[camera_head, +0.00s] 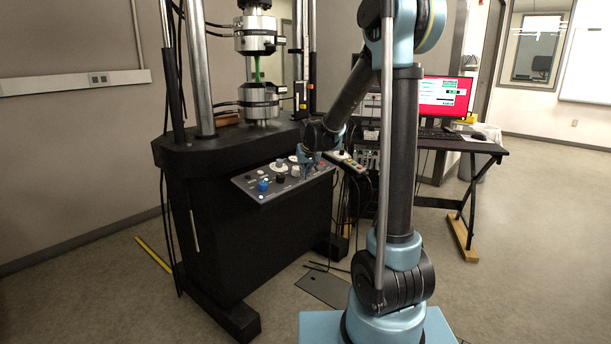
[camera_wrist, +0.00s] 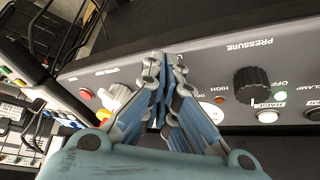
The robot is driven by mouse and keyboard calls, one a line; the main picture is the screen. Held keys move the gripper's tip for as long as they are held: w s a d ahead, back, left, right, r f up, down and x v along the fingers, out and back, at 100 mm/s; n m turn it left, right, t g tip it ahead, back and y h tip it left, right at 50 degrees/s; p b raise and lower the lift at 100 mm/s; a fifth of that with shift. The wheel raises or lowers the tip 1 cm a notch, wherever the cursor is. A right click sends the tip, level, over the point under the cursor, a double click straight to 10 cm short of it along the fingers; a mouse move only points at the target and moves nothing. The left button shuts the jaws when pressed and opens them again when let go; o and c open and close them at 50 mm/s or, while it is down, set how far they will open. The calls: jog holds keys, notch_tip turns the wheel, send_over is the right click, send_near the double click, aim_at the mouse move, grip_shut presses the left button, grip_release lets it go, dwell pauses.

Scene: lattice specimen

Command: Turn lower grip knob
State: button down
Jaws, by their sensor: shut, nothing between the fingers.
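My gripper (camera_wrist: 165,68) is shut and empty, its fingertips over the control panel (camera_wrist: 205,62). In the head view, my gripper (camera_head: 307,168) is at the panel's right part; the panel (camera_head: 252,195) juts from the black machine. In the wrist view, a pale grey knob (camera_wrist: 117,97) is just left of the fingers, with a small label too blurred to read. A black knob (camera_wrist: 253,86) stands to the right, below the upside-down word PRESSURE. I cannot tell which knob is the lower grip one. The fingers hide part of the panel, and contact is unclear.
A blue knob (camera_head: 263,186) is on the panel's left. A separate control box (camera_head: 348,161) is close to my gripper's right. A green specimen (camera_head: 257,70) stands between the machine's grips.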

jog(key=n, duration=0.1)
jog(key=w+d+n+y, duration=0.1)
jog(key=n, duration=0.1)
jog(key=w+n+y, duration=0.1)
jog(key=n, duration=0.1)
jog(key=shift+d, duration=0.35)
jog(key=shift+w+d+r, duration=0.1)
jog(key=shift+w+d, duration=0.15)
jog(key=shift+w, duration=0.55)
dwell(0.9)
jog(key=shift+a, duration=0.15)
jog(key=shift+w+a+r, duration=0.15)
jog(key=shift+a+r, duration=0.05)
jog(key=shift+a, duration=0.5)
jog(key=s+d+r, duration=0.5)
jog(key=d+r, duration=0.1)
jog(key=d, duration=0.2)
jog(key=shift+s+d+r, duration=0.3)
jog(key=shift+s+d, duration=0.05)
jog(key=shift+s, duration=0.05)
dwell(0.5)
